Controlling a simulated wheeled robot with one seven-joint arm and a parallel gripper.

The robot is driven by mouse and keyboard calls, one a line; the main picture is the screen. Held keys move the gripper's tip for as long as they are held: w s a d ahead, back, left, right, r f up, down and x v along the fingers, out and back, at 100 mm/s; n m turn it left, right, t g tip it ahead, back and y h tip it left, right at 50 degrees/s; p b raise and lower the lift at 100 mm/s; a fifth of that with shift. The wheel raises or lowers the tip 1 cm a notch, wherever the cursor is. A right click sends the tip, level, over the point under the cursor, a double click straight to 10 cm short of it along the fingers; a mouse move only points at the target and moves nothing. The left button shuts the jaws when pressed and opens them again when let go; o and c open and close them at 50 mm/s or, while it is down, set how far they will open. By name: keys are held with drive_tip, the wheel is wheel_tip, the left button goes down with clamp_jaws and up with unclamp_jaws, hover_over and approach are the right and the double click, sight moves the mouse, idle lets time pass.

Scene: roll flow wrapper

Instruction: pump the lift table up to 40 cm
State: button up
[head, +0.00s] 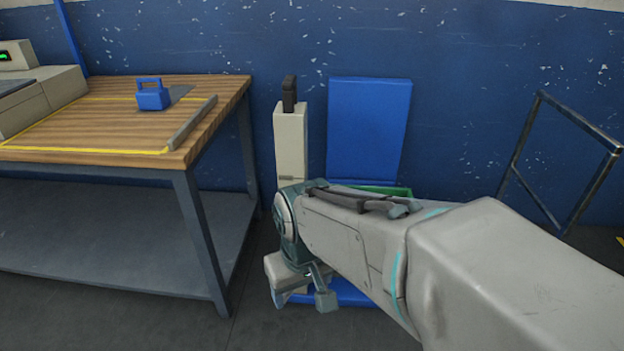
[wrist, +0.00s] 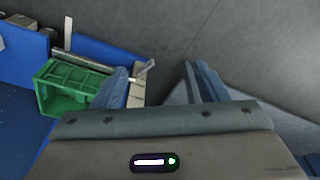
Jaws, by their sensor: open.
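The lift table seems to be the blue unit beside the table in the head view, with an upright blue panel (head: 368,130) and a low blue part (head: 345,292) behind my arm. A beige post (head: 291,145) with a black top (head: 289,94) stands at its left. A green crate (wrist: 70,88) sits on blue in the wrist view; its edge shows above my arm in the head view (head: 385,190). My gripper (head: 303,298) is open and low in front of the post; its fingers (wrist: 160,72) look empty in the wrist view. My arm hides much of the unit. No height reading is legible.
A wood-topped table (head: 95,120) stands at the left with a blue handled block (head: 152,96) on it; its leg is close to my gripper. A dark metal frame (head: 565,160) stands at the right. A blue wall closes the back.

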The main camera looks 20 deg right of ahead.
idle(0.3)
drive_tip(key=shift+r, duration=0.1)
clamp_jaws()
idle(1.6)
